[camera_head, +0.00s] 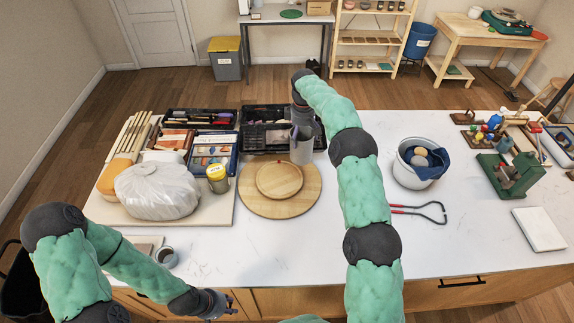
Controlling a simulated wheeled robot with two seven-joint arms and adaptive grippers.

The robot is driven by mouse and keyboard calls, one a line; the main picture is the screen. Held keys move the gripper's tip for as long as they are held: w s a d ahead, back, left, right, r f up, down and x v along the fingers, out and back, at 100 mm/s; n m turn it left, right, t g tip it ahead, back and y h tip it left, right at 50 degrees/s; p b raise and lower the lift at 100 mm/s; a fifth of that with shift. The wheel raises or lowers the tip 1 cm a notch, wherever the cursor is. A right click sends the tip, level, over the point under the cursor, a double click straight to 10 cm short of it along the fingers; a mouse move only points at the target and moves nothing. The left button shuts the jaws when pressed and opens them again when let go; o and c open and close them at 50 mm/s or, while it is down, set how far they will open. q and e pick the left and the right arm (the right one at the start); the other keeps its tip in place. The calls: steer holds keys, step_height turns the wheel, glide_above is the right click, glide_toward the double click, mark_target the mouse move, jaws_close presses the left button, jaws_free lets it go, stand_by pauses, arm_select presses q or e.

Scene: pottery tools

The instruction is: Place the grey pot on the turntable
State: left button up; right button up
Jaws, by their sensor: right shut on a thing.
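The turntable (247,196) is a round wooden disc with a smaller raised disc (279,180) at its middle, on the white table. Nothing stands on it. The grey pot (301,151) is a tall grey cylinder, upright, at the back right of the turntable in the picture. My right gripper (300,128) is shut on the grey pot at its upper part, and the dark gripper partly hides the pot's top. I cannot tell whether the pot's base touches the table. My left gripper (222,303) is low by the table's front edge, apart from everything; its fingers are too small to read.
A plastic-wrapped lump (157,190) and a yellow-lidded jar (217,179) stand left of the turntable. Black tool trays (268,139) lie behind it. A white bucket (418,170) and red-handled tongs (420,210) are to the right. The table front is mostly clear.

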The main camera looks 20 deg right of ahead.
steer(key=s+a+f+p, duration=0.2)
steer(key=a+f, duration=0.4)
steer(key=f, duration=0.4)
steer(key=shift+s+a, duration=0.35)
steer(key=shift+s, duration=0.15)
steer(key=o, duration=1.4)
steer(key=shift+f, duration=0.2)
steer(key=shift+c, duration=0.2)
steer(key=shift+o, duration=0.3)
steer(key=shift+r, duration=0.15)
step_height(320, 180, up, 12)
steer(key=b, duration=0.1)
steer(key=shift+s+b, duration=0.15)
steer(key=shift+b, duration=0.2)
